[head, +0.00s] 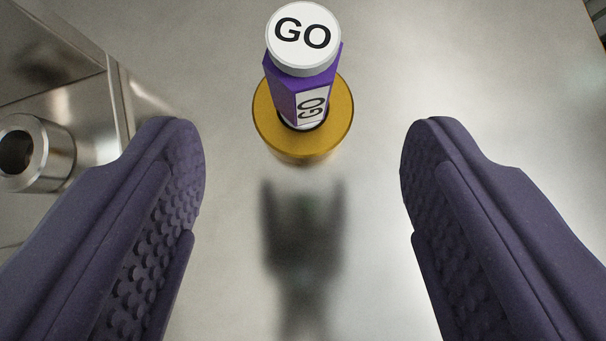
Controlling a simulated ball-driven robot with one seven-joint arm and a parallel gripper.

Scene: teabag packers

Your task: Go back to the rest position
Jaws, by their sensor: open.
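My gripper (303,165) is open and empty. Its two purple, studded fingers stand wide apart at the left and right of the head view. Beyond the fingertips, a purple block (296,87) with a white round cap marked "GO" (303,35) stands in a gold round base (266,113). A white label with "GO" also shows on its side. The fingers do not touch the block or the base. The lower end of the block is hidden inside the base.
The gold base stands on a shiny metal surface (450,75), clear between the fingers and at the right. At the left are a metal wall or housing (60,45) and a hollow metal cylinder (58,150), close to the left finger. A dark edge shows at the top right corner.

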